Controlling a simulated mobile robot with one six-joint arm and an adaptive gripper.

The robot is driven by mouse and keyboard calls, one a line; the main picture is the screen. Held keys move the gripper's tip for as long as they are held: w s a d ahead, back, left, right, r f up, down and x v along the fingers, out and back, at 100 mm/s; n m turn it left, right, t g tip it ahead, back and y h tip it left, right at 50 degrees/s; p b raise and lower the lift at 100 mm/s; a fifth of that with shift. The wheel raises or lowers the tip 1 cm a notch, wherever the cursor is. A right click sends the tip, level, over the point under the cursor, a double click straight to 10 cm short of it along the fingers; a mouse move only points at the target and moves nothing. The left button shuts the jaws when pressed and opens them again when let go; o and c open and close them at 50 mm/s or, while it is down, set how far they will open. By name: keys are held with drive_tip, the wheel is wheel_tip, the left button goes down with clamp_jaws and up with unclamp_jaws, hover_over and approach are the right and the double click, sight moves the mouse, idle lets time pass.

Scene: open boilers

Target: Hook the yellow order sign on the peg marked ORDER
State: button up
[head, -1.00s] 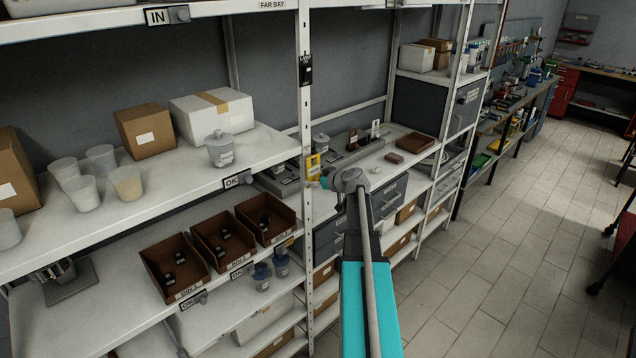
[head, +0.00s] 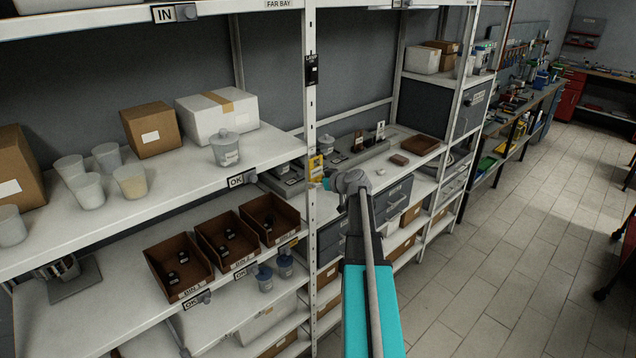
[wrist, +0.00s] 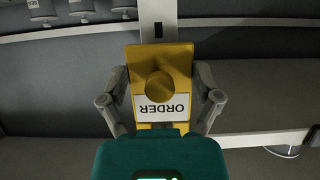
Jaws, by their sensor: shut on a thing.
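The yellow order sign (wrist: 184,59) is in my gripper (wrist: 160,88), between its two fingers, in the wrist view. Its white ORDER label reads upside down there, and a round yellow knob stands out from its face. In the head view the sign (head: 315,166) is upright in front of the white shelf post (head: 311,124), at about the height of the middle shelf. My gripper (head: 326,183) is at its lower right, partly hidden by my arm. I cannot make out a peg marked ORDER; I cannot tell whether the sign touches the post.
A black tag (head: 312,70) hangs higher on the post; its text is unreadable. A lidded grey jar (head: 226,150) and an OK label (head: 236,181) are on the shelf to the left. Brown bins (head: 180,267) stand below. The floor (head: 510,250) at right is clear.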

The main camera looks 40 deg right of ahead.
drive_tip(key=o, duration=0.9)
drive_tip(key=shift+o, duration=0.2)
